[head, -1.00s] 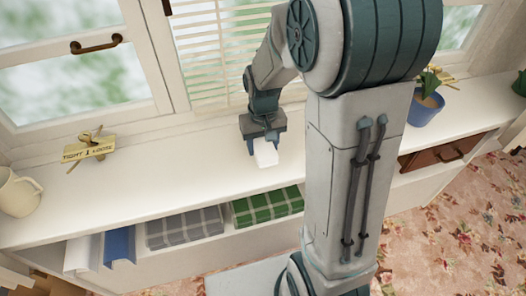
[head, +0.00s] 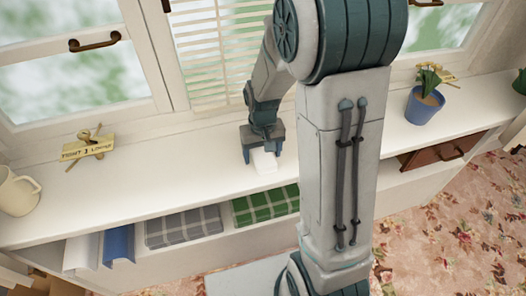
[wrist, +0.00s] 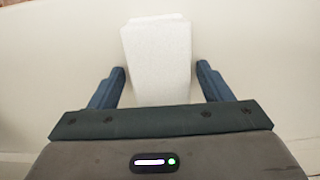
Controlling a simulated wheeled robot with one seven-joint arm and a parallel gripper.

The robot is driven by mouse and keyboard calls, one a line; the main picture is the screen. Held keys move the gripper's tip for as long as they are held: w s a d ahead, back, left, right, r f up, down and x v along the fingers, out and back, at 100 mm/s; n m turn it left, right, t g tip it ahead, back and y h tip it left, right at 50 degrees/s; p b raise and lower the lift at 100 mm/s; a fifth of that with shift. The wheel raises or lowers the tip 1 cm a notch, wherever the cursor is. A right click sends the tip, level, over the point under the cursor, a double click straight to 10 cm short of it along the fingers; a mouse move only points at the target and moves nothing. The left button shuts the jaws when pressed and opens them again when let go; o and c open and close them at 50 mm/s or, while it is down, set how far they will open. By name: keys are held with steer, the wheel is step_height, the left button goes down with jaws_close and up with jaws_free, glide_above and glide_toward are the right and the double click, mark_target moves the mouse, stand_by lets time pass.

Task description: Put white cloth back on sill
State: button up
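The white cloth (head: 264,163) is a small folded block lying on the white sill (head: 190,168), near its front edge and above the green checked cloth. My gripper (head: 262,153) is low over the sill at the cloth's back end. In the wrist view, the cloth (wrist: 157,45) lies between and beyond the two blue fingers of my gripper (wrist: 161,72). The fingers are spread, with a gap on each side of the cloth. The cloth's near end is hidden by the gripper body.
A blue plant pot (head: 424,106) stands on the right. Folded grey (head: 184,227) and green (head: 266,206) checked cloths lie on the shelf below. Window blinds rise behind.

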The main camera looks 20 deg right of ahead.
mark_target(262, 152)
steer(key=shift+r, duration=0.1)
step_height(262, 152, up, 11)
steer(key=p, duration=0.1)
steer(key=s+r+t, duration=0.1)
steer(key=s+r, duration=0.1)
steer(key=s, duration=0.5)
steer(key=s+r+t, duration=0.1)
steer(key=s+r, duration=0.2)
steer(key=s, duration=0.3)
steer(key=shift+s+t, duration=0.3)
steer(key=shift+s, duration=0.05)
steer(key=shift+w+p+v, duration=0.25)
steer(key=shift+p+v, duration=0.75)
steer(key=shift+p, duration=0.2)
steer(key=shift+r, duration=0.1)
